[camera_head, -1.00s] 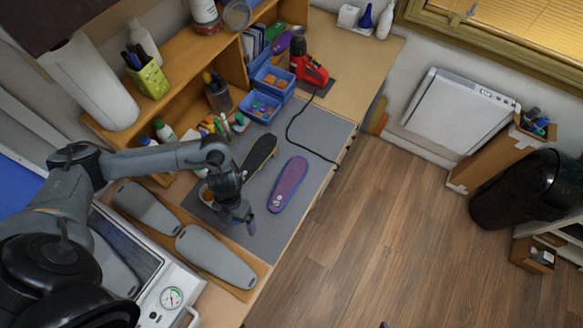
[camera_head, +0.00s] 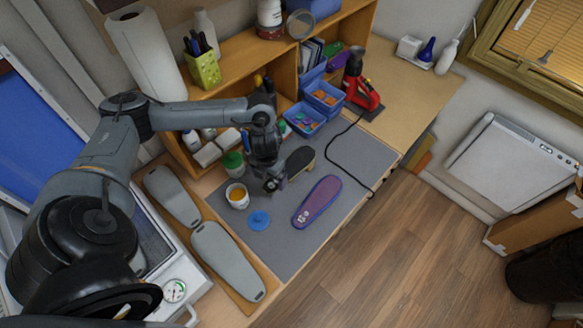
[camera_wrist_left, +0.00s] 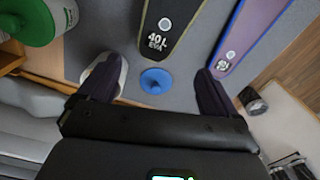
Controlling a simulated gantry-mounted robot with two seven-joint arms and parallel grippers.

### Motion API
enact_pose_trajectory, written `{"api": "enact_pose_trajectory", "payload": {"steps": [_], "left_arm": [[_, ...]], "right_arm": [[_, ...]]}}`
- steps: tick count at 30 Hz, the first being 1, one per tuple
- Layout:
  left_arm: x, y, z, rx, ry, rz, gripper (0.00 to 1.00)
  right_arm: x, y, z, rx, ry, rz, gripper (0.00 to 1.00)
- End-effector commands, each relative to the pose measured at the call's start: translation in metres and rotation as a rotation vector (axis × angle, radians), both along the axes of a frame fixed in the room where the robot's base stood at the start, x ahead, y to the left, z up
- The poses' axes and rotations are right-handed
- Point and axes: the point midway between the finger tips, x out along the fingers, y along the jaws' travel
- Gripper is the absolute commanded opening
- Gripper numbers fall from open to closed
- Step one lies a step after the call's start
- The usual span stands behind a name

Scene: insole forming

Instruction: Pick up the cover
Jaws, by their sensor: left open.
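The cover is a round blue lid with a small knob (camera_head: 258,221), lying on the grey mat in the head view. It shows in the left wrist view (camera_wrist_left: 156,82) between my fingers, farther off and apart from both. My left gripper (camera_head: 273,183) is open and empty, above the mat and behind the cover. In the left wrist view my left gripper's fingers (camera_wrist_left: 157,88) are wide apart. A white cup (camera_head: 237,195) with orange content stands left of the cover. My right gripper is not in view.
A purple insole (camera_head: 317,202) lies right of the cover, and a black insole (camera_head: 300,161) lies partly behind my gripper. A green-lidded jar (camera_head: 233,165) stands behind the cup. Grey insole forms (camera_head: 228,260) lie at the left. The mat in front of the cover is clear.

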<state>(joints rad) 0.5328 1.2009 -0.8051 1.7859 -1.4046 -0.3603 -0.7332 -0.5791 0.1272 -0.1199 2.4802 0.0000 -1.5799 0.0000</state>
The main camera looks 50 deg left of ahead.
Motion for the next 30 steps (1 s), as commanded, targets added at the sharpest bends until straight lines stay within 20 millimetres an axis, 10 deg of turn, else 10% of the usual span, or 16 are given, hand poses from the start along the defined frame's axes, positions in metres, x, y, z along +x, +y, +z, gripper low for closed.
{"api": "enact_pose_trajectory", "payload": {"steps": [15, 30], "left_arm": [[-0.001, 0.004, -0.050, 0.000, 0.000, 0.001, 0.92], [-0.001, 0.005, -0.054, 0.000, -0.001, 0.001, 0.92]], "right_arm": [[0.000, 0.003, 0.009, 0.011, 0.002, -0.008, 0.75], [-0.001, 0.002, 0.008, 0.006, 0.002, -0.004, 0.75]]}}
